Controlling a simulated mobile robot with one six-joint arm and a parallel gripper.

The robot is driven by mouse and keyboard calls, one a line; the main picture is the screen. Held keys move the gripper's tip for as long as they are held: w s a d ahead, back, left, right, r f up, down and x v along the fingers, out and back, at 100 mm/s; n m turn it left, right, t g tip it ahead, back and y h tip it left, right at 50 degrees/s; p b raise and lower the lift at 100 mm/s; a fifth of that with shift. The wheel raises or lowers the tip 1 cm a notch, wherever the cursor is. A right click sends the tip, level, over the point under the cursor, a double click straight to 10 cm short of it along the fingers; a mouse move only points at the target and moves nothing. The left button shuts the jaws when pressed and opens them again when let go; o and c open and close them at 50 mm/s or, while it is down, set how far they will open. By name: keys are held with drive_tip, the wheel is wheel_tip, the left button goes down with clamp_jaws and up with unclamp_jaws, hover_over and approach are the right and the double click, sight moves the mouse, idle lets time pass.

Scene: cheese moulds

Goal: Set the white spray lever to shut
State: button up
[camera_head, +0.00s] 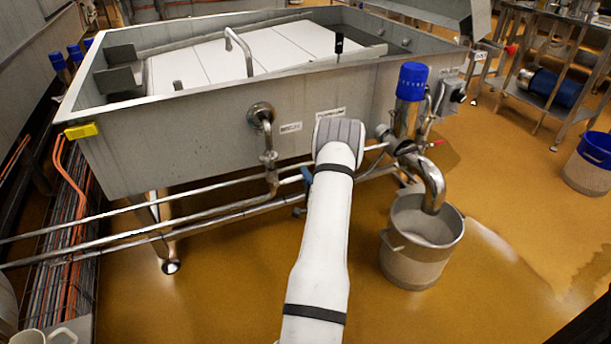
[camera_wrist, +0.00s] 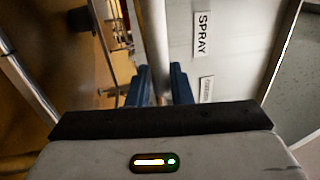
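I cannot make out the white spray lever in either view; my arm may cover it in the head view. A label reading SPRAY (camera_wrist: 203,34) is on the steel vat wall in the wrist view, up and right of my gripper. My gripper (camera_wrist: 160,84) shows two blue fingers standing apart. A steel pipe (camera_wrist: 152,30) shows in line with the gap between them; I cannot tell whether it touches them.
The steel vat (camera_head: 195,140) fills the back. Steel pipes (camera_head: 215,213) run low along its front. A blue-topped valve (camera_head: 409,95) and bent outlet stand right of my arm, above a steel bucket (camera_head: 412,266). A blue-rimmed bucket (camera_head: 590,173) stands far right.

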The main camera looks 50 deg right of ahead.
drive_tip(key=o, duration=0.3)
drive_tip(key=p+v, duration=0.2)
drive_tip(key=v, duration=0.6)
drive_tip(key=shift+w, duration=0.1)
idle(0.5)
